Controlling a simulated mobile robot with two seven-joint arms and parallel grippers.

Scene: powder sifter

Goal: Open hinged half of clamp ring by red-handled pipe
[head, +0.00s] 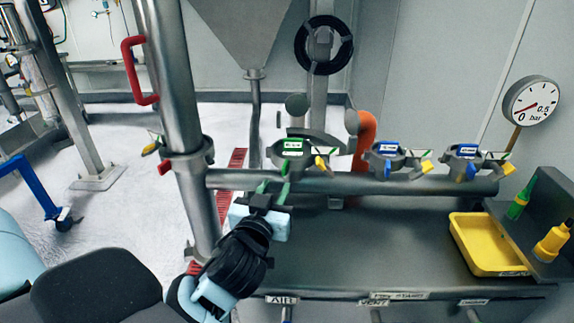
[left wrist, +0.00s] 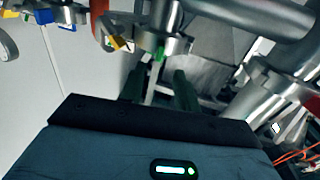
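The steel pipe (head: 176,90) with the red handle (head: 133,70) stands upright at left in the head view. A metal clamp ring (head: 195,152) sits around it, with a red tab (head: 165,167) at its left side. I cannot tell whether its hinged half is open. In the left wrist view a ringed pipe joint (left wrist: 272,80) shows at right. My left gripper (head: 275,188) is below and right of the clamp ring, close to the horizontal pipe and apart from the ring. My right gripper is not visible.
A horizontal pipe (head: 400,184) carries a green-labelled clamp (head: 291,150) above my left gripper and blue-labelled clamps (head: 388,157) farther right. An orange pipe (head: 364,140) stands behind. A yellow tray (head: 486,245) lies on the dark table (head: 400,240). The left floor has free room.

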